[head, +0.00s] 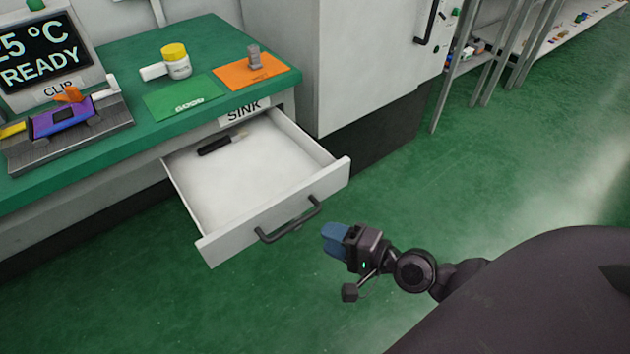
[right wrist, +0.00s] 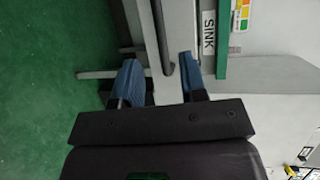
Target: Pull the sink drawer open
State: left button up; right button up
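The sink drawer (head: 232,243) stands pulled out from under the green bench top, below the SINK label (head: 244,109), which also shows in the right wrist view (right wrist: 208,34). Its dark bar handle (head: 291,226) is on the front panel. A dark pen-like item (head: 217,144) lies inside the drawer. My right gripper (head: 334,240) has blue fingers and is just in front of the handle's right end, seemingly apart from it. In the right wrist view its fingers (right wrist: 161,80) are spread, with no object clearly held. My left gripper is not in view.
On the bench (head: 125,55) are a yellow-lidded jar (head: 177,64), a green mat (head: 185,97), an orange mat (head: 250,72) and a clip fixture (head: 70,125). A tall grey cabinet (head: 350,60) stands right of the drawer. The green floor (head: 480,190) in front is clear.

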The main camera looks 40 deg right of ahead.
jog(key=shift+s+d+r, duration=0.15)
jog(key=shift+s+d, duration=0.1)
jog(key=shift+s, duration=0.4)
